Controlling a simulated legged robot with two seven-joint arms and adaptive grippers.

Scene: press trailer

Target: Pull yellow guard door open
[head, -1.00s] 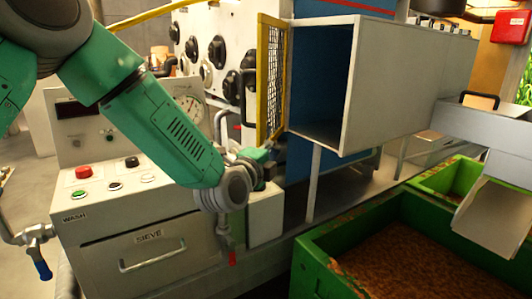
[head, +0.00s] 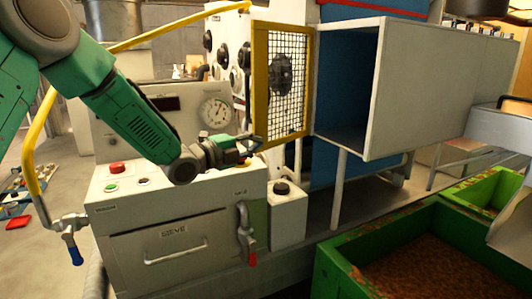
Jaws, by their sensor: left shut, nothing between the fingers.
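The yellow guard door (head: 281,84) is a yellow frame with wire mesh, standing open at the left side of the grey box mouth (head: 348,85). Its mesh face shows broadly. My left arm comes in from the upper left. My left gripper (head: 245,148) is shut and empty at the door's lower left corner, above the control cabinet's top. I cannot tell whether it touches the frame. My right gripper is not in view.
The control cabinet (head: 180,225) with buttons, gauge and sieve drawer stands below my left arm. A red-handled valve (head: 247,235) is at its right. Green bins (head: 430,225) of brown material are at lower right.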

